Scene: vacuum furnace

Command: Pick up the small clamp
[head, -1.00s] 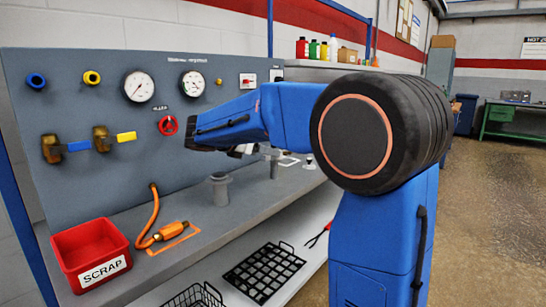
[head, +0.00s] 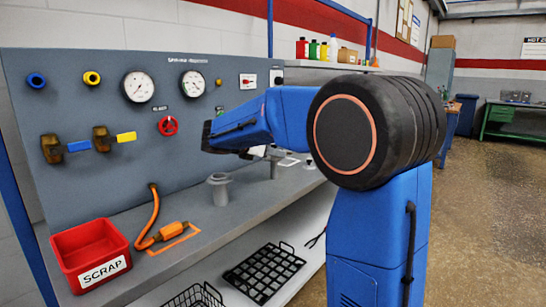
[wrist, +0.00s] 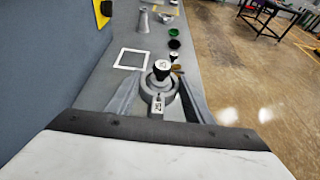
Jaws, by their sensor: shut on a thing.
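The small clamp (wrist: 164,92) shows in the wrist view as a grey ring with a black knob on top and a white tag reading 25. My gripper (wrist: 160,104) has its two grey fingers on either side of it, shut on the clamp. In the head view my gripper (head: 260,152) is small and partly hidden behind my blue arm, above the grey bench near the back. The clamp cannot be made out clearly there, and the wrist view does not show whether it still touches the bench.
In the head view, a grey port (head: 219,187), orange hose (head: 150,228), red SCRAP bin (head: 92,257) and black basket (head: 264,272) are left of and below my arm.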

